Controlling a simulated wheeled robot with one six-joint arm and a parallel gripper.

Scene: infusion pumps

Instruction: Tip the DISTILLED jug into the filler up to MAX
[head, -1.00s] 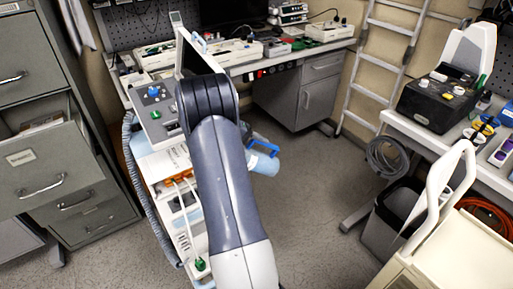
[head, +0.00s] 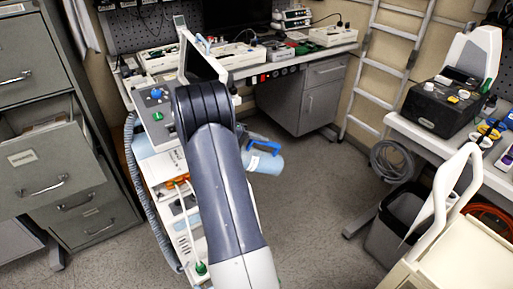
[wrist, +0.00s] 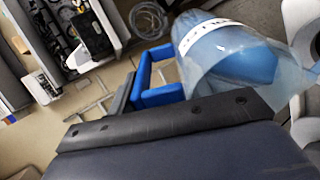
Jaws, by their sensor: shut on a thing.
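The jug (head: 266,163) is a translucent blue vessel with a bright blue handle (head: 263,145). It shows right of my arm in the head view, tilted well over beside the pump cart. In the wrist view the jug (wrist: 228,52) fills the upper right, with blue liquid inside and a white label band whose text I cannot read. My gripper (wrist: 137,92) is shut on the blue handle; its fingers are partly hidden by the dark wrist part, and my arm hides it in the head view. I cannot make out the filler or its MAX mark.
The pump cart (head: 166,166), with a tilted screen (head: 203,62) and a ribbed hose, stands close left of the jug. A workbench (head: 290,62) with devices is behind. Drawer cabinets stand left; a bin (head: 395,225) and white trolley are right. The middle floor is clear.

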